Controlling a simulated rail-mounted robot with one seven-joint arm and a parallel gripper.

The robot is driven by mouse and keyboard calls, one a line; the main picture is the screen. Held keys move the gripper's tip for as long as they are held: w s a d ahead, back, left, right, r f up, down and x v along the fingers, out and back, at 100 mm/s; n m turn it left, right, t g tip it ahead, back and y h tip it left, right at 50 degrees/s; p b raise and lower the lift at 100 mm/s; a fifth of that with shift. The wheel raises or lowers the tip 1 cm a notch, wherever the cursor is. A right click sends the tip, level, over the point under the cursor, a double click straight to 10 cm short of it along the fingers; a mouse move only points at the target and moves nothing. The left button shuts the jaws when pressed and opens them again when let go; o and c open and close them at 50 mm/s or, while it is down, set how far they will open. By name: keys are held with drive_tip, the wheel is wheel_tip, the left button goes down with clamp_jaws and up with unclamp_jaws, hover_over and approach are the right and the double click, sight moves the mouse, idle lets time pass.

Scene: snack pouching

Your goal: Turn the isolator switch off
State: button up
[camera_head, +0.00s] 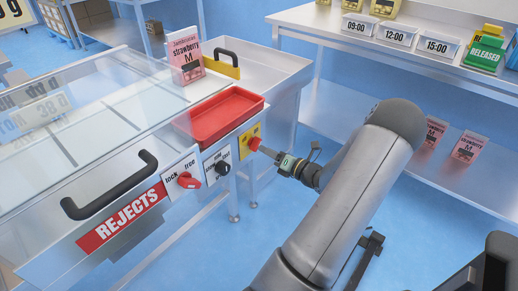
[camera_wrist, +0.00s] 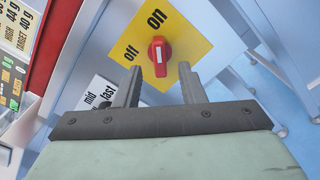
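The isolator switch is a red knob (camera_wrist: 160,52) on a yellow plate (camera_wrist: 190,40) marked "on" and "off". In the wrist view its white line runs up the picture, toward "on"; "off" is to its left. My gripper (camera_wrist: 160,72) is open, one finger on each side of the knob's lower part; I cannot tell whether either touches it. In the head view the red knob (camera_head: 254,144) is on the front of the machine, right of the other knobs, with my gripper (camera_head: 268,152) close in front of it.
Left of the isolator are a black speed knob (camera_head: 222,168) and a red lock knob (camera_head: 188,180). A red tray (camera_head: 225,115) sits above. A REJECTS drawer with a black handle (camera_head: 112,190) is further left. A shelf unit (camera_head: 350,85) stands at the right.

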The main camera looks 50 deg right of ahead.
sight(255, 144)
drive_tip(key=shift+w+b, duration=0.3)
drive_tip(key=shift+w, duration=2)
drive_tip(key=shift+c, duration=0.3)
drive_tip(key=c, duration=0.6)
drive_tip(key=shift+o, duration=0.2)
drive_tip(key=shift+n, duration=0.4)
drive_tip(key=n+b, duration=0.8)
drive_tip(key=n, duration=0.9)
drive_tip(key=shift+d+f, duration=0.1)
drive_tip(key=shift+d, duration=0.05)
drive_tip(key=shift+s, duration=0.1)
